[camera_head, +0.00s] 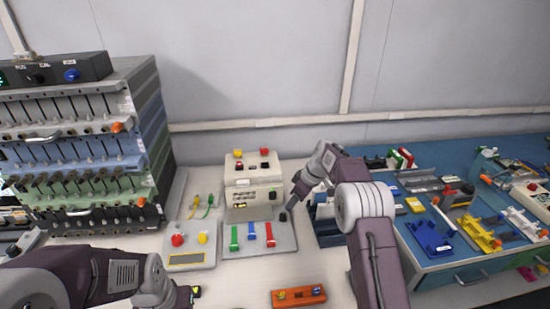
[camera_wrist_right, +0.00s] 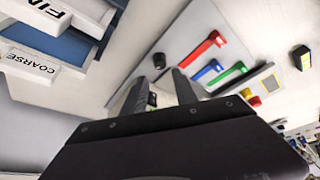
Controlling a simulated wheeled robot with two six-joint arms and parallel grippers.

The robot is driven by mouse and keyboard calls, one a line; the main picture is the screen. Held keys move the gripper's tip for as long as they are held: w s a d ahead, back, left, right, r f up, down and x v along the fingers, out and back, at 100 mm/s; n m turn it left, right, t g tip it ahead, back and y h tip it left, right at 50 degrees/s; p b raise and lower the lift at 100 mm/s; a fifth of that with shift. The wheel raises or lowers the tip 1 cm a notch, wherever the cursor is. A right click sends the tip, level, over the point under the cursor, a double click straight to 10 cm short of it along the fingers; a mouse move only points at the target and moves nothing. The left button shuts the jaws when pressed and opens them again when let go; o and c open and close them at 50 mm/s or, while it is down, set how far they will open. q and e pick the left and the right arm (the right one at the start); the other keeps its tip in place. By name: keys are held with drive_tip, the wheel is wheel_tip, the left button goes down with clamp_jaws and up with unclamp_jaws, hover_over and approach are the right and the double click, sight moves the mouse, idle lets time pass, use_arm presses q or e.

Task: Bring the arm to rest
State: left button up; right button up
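My right arm reaches in from the lower right in the head view, with its gripper (camera_head: 284,214) hanging above the bench by the right side of the tester with coloured levers. In the right wrist view the two grey fingers (camera_wrist_right: 158,92) stand apart, with no held object clear between them. A small dark thing (camera_wrist_right: 152,99) shows through the gap; I cannot tell what it is. My left arm lies low at the bottom left of the head view. Its dark gripper body (camera_head: 184,297) is at the bottom edge, and its fingers cannot be made out.
The tester (camera_head: 254,188) has green, blue and red levers. A panel with red and yellow buttons (camera_head: 190,246) is left of it. An orange holder (camera_head: 299,297) lies in front. A tall rack (camera_head: 75,160) stands left. Labelled bins (camera_wrist_right: 30,66) and a blue table (camera_head: 440,262) are right.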

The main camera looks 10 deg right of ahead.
wheel_tip(320, 180, up, 9)
drive_tip(key=a+p, duration=0.2)
drive_tip(key=p, duration=0.1)
drive_tip(key=s+r+p, duration=0.2)
drive_tip(key=s+r, duration=0.3)
drive_tip(key=s, duration=0.6)
drive_tip(key=s+d+f+m+h+p, duration=0.1)
drive_tip(key=s+f+m, duration=0.3)
drive_tip(key=s, duration=0.6)
drive_tip(key=s+d+f+m+g+h+p, duration=0.1)
drive_tip(key=s+f+m, duration=0.4)
drive_tip(key=s, duration=0.6)
drive_tip(key=shift+s+d+f+m+g+h, duration=0.15)
drive_tip(key=shift+s+d+m+g+h, duration=0.15)
drive_tip(key=shift+d+m+h, duration=0.45)
